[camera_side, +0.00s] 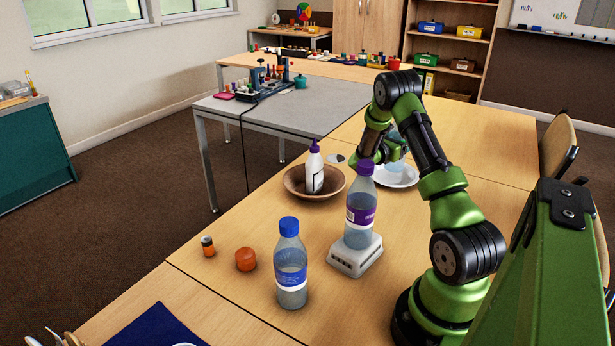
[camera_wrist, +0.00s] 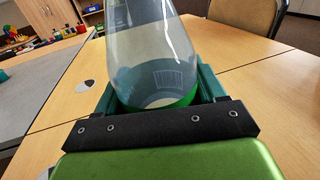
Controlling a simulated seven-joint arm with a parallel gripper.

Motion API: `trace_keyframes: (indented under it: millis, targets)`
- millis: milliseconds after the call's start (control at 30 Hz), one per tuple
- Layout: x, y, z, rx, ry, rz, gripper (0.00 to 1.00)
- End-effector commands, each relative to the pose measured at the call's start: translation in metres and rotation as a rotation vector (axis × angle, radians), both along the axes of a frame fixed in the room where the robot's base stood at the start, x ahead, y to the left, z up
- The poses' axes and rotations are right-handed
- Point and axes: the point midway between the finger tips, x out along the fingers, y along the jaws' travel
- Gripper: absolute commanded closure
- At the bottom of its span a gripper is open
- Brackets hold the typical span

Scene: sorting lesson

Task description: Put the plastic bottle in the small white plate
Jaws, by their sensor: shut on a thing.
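A clear, see-through plastic bottle (camera_wrist: 155,60) is held between my gripper's jaws in the wrist view, its wall narrowing toward the top. My gripper (camera_side: 392,150) is shut on it above the far side of the small white plate (camera_side: 396,180) in the side view. There the bottle is only a pale blue patch, largely hidden by my gripper and the purple-capped bottle. I cannot tell whether it touches the plate.
A purple-capped bottle (camera_side: 361,216) stands on a white block (camera_side: 352,262). A blue-capped bottle (camera_side: 290,265) stands nearer. A brown bowl (camera_side: 296,186) holds a white squeeze bottle (camera_side: 315,172). An orange lump (camera_side: 245,260) and small jar (camera_side: 208,247) sit at left. The right table is clear.

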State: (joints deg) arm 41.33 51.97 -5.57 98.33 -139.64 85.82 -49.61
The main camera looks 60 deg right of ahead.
Motion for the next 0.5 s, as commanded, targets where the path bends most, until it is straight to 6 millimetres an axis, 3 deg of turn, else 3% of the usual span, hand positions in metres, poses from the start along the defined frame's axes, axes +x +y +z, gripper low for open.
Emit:
trace_keyframes:
  millis: [200,500]
  targets:
    - [-0.001,0.000,-0.029,0.001,0.002,-0.002,0.64]
    - [0.000,0.000,-0.031,0.000,0.001,0.000,0.64]
